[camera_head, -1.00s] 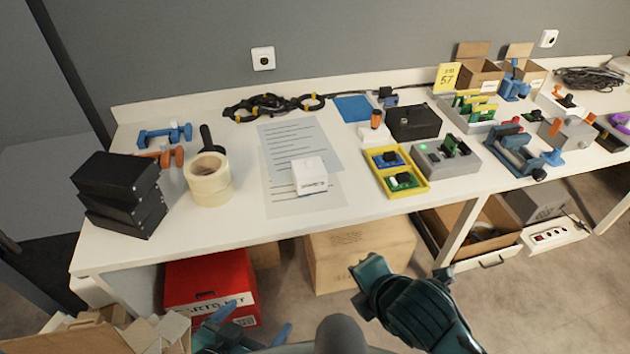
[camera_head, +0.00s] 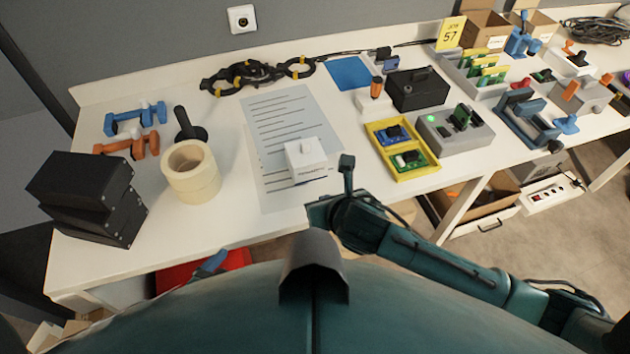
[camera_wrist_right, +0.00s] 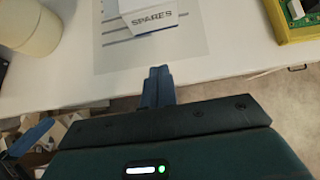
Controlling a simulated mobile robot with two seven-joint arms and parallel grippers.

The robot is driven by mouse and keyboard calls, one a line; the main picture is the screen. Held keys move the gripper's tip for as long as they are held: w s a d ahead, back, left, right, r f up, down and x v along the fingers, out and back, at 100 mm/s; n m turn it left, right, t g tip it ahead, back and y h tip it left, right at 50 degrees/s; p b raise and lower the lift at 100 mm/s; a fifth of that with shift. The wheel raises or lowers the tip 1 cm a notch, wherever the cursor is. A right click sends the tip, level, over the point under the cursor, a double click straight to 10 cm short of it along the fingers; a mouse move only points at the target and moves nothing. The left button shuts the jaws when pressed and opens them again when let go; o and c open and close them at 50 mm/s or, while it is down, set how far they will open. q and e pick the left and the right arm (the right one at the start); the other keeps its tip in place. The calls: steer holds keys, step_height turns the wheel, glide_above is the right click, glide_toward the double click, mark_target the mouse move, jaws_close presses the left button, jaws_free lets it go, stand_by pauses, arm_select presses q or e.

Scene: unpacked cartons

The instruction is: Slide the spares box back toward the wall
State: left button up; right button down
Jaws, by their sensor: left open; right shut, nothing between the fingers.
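My right gripper (camera_wrist_right: 158,74) is shut and empty, at the bench's front edge. Its fingers point at the box's front face with a gap between. In the head view my right wrist is beside the bench edge, and I cannot make out the fingers clearly. My left gripper (camera_head: 211,264) is open, low in front of the bench, mostly hidden by my body.
A tape roll (camera_head: 190,171) stands left of the box, and a yellow tray (camera_head: 402,150) with circuit boards lies to its right. Black cables (camera_head: 257,75) lie along the back near the wall. The sheets (camera_head: 283,120) behind the box are clear.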

mark_target(312, 181)
steer(key=x, duration=0.4)
steer(key=shift+f+b, duration=0.1)
steer(key=shift+b, duration=0.2)
steer(key=w, duration=0.1)
steer(key=w+a, duration=0.1)
steer(key=w, duration=0.1)
steer(key=shift+w+f, duration=0.2)
steer(key=shift+f, duration=0.05)
steer(key=shift+w+a, duration=0.25)
steer(key=shift+w, duration=0.3)
